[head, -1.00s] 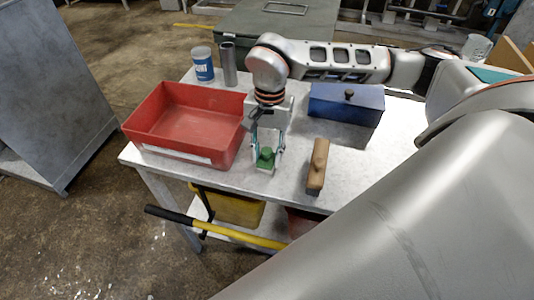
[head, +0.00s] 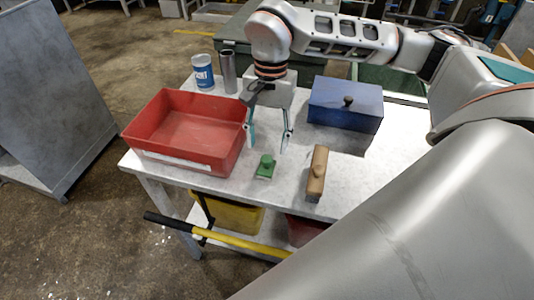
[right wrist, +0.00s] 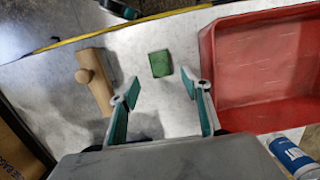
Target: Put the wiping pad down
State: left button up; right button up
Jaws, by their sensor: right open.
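My left gripper is not in view.
A red tray (head: 236,148) stands left of the pad. A blue box (head: 345,103) is behind, and a paint can (head: 203,73) and metal cylinder (head: 228,72) stand at the back left. A yellow bar (head: 235,240) runs below the front edge.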

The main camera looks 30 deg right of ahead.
jog(key=shift+w+d+r, duration=0.1)
jog(key=shift+r, duration=1.05)
jog(key=shift+w+d+r, duration=0.1)
jog(key=shift+r, duration=1.05)
